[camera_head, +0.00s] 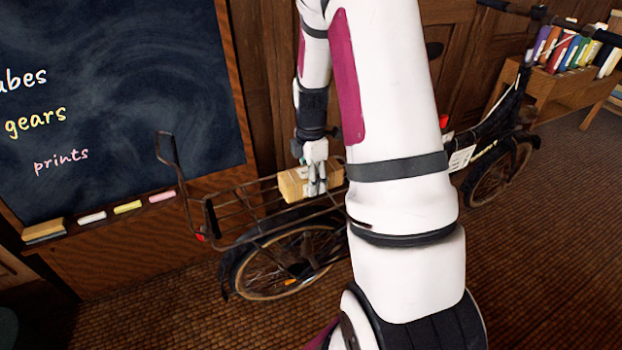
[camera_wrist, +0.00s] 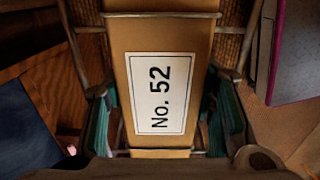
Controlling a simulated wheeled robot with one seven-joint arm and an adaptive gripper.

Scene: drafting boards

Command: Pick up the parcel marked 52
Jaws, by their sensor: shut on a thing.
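The parcel marked 52 is a tan box. In the head view the parcel (camera_head: 295,186) sits at the rear rack (camera_head: 250,204) of a bicycle. In the wrist view the parcel (camera_wrist: 192,45) fills the middle, with a white label reading "No. 52" facing the camera. My gripper (camera_head: 317,188) reaches down over the parcel, and its fingers are shut on it. In the wrist view the teal-padded fingers of my gripper (camera_wrist: 165,125) lie on both sides of the box. I cannot tell whether the parcel touches the rack. My arm hides part of the parcel's right side.
The bicycle's rear wheel (camera_head: 285,262) stands below the rack, and its front wheel (camera_head: 497,172) is to the right. A chalkboard (camera_head: 110,100) with a chalk ledge is at the left. A bookshelf (camera_head: 545,92) stands at the back right. The floor at the lower right is clear.

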